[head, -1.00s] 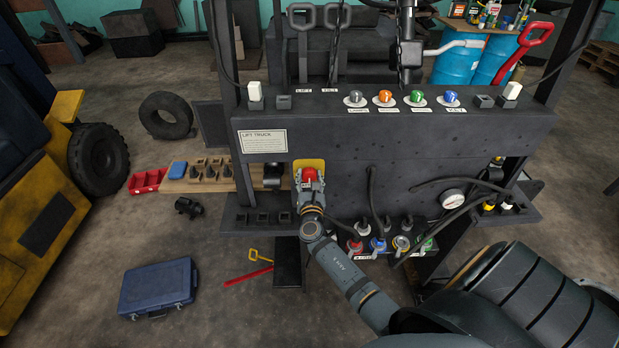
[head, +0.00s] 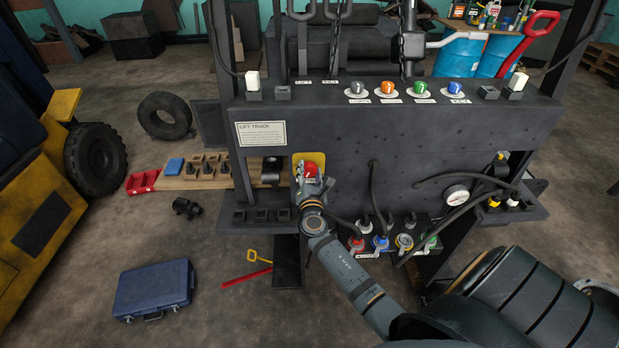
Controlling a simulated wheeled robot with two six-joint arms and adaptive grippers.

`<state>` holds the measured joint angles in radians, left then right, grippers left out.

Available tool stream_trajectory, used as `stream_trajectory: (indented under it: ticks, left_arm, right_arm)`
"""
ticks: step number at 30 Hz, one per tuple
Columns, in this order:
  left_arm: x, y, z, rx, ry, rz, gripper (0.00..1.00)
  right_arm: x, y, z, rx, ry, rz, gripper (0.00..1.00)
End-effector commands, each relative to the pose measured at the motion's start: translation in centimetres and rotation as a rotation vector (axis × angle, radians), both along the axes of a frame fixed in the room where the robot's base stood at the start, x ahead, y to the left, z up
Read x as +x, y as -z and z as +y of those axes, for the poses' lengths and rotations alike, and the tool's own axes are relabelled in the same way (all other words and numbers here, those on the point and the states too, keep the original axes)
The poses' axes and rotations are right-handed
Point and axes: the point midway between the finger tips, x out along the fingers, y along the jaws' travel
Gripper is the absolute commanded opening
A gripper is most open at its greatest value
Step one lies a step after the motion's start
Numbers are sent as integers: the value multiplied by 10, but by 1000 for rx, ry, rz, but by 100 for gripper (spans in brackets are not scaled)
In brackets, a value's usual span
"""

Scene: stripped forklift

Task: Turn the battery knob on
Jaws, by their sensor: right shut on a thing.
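The red battery knob (head: 310,170) sits on a yellow plate (head: 319,159) on the front of the dark forklift panel, left of the middle. My right gripper (head: 310,180) is at the knob, with its arm coming up from the lower right. Its fingers are shut on the knob and hide its lower part and part of the yellow plate. The exact angle of the knob is too small to tell. My left gripper is not in the head view.
Colored knobs (head: 388,88) line the panel's top ledge. Hoses run down to colored connectors (head: 381,243) right of my arm, near a round gauge (head: 456,195). A wooden board (head: 205,184) with dark parts lies to the left. A blue case (head: 153,289) lies on the floor.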

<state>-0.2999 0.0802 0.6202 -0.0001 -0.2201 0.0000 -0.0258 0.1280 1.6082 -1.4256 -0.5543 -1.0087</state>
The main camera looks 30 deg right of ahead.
Motion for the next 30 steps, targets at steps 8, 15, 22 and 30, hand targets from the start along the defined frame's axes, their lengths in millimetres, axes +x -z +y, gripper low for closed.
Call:
stream_trajectory:
  ticks: [8, 15, 22, 30]
  left_arm:
    - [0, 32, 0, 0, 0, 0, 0]
    - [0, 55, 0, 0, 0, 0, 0]
    - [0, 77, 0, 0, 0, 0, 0]
    - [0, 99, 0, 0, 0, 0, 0]
  right_arm:
    - [-1, 6, -1, 226, 0, -139, 17]
    - [-1, 7, -1, 419, 0, -258, 17]
    - [-1, 7, -1, 605, 0, -370, 17]
    - [-1, 8, -2, 795, 1, -486, 17]
